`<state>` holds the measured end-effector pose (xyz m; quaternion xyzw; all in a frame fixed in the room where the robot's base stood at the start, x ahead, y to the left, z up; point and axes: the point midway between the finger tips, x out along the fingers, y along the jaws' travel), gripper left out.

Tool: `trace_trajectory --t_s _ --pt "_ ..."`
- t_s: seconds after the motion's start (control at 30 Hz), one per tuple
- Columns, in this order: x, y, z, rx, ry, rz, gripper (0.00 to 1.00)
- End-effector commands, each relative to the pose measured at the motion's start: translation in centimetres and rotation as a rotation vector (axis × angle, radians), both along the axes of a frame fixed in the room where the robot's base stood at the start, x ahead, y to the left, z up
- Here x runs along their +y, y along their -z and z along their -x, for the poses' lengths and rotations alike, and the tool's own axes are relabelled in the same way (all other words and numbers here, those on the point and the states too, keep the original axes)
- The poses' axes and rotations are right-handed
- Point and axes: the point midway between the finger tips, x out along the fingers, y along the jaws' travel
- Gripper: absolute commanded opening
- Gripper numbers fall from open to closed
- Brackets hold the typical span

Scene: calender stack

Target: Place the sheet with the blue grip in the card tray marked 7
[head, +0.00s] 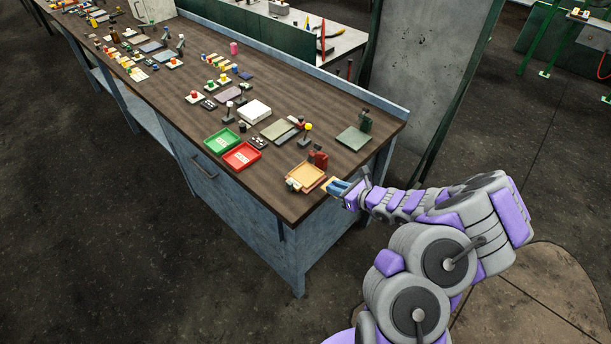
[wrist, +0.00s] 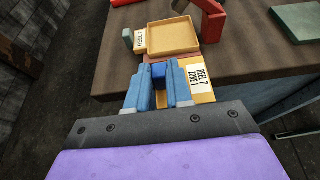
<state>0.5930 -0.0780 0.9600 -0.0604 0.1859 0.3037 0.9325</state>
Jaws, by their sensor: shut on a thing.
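My gripper (wrist: 162,85) is shut on the blue grip (wrist: 158,73) of a yellow-orange sheet (wrist: 205,97) whose white label reads REEL 7 ZONE 1. In the head view, my gripper (head: 340,187) and the sheet (head: 327,182) are at the near right end of the bench. The tray (head: 306,178) also shows in the head view. The fingers hide part of the sheet, and its clearance above the bench is unclear.
A dark red upright piece (head: 319,159) stands beside the tan tray. A red tray (head: 242,157) and a green tray (head: 222,140) lie to the left. A green-grey plate (head: 353,138) is farther back. Several small items crowd the bench (head: 283,195) beyond; its front strip is clear.

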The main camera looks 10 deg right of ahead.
Motion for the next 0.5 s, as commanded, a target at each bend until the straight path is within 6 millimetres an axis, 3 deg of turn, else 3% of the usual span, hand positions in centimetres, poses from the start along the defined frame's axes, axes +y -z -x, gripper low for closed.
trace_trajectory --t_s 0.33,0.5 --pt "5.8 0.1 -6.4 -0.002 -0.006 0.011 0.00" --pt "7.5 0.0 -9.1 -0.001 -0.005 0.008 0.00"
